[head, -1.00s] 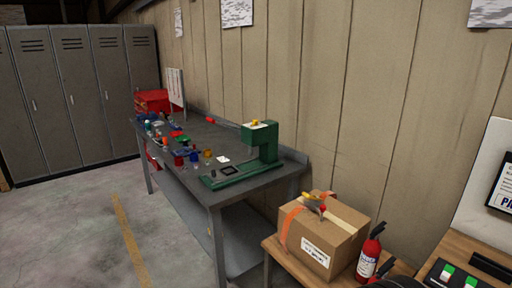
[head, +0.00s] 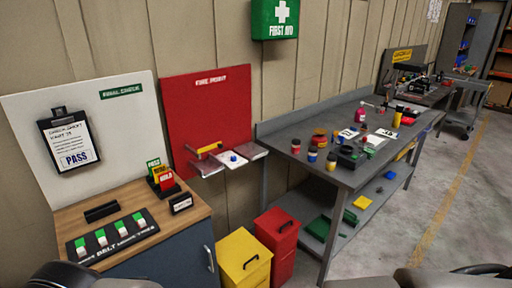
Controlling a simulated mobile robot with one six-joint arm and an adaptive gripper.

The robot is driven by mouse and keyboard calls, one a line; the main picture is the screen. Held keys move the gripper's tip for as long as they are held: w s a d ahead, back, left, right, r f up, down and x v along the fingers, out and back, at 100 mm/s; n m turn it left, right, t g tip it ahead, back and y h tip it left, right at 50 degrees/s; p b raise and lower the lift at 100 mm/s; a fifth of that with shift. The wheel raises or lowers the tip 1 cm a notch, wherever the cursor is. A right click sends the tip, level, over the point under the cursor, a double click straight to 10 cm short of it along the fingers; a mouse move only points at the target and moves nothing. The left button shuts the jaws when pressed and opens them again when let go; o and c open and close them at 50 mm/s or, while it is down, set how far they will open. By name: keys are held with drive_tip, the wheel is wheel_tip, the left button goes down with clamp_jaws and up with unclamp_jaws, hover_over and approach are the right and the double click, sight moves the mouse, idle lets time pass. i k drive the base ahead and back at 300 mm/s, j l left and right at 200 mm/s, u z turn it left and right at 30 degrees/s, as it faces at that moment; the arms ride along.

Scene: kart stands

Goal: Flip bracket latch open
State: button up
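A red board labelled "FIRE POINT" (head: 222,110) stands against the wall left of centre in the head view. On its lower part is a small bracket-like fitting with a yellow bar (head: 208,149), which may be the bracket with its latch. It is too small to tell whether the latch is open or shut. Just below it, grey metal shelves (head: 252,151) and a white card with a blue knob (head: 233,160) project from the board. My gripper is not in view.
A wooden-topped cabinet (head: 190,215) with a switch panel (head: 112,236) stands at left. A yellow bin (head: 243,262) and a red bin (head: 278,245) stand below the board. A grey workbench (head: 340,172) with several small items is at right. Open floor (head: 440,170) lies beyond it.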

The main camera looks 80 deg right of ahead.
sight(219, 144)
drive_tip(key=z, duration=2.2)
drive_tip(key=i+l, duration=0.6)
drive_tip(key=i, duration=0.15)
drive_tip(key=i+l, duration=0.6)
drive_tip(key=i, duration=0.2)
drive_tip(key=j+u, duration=0.05)
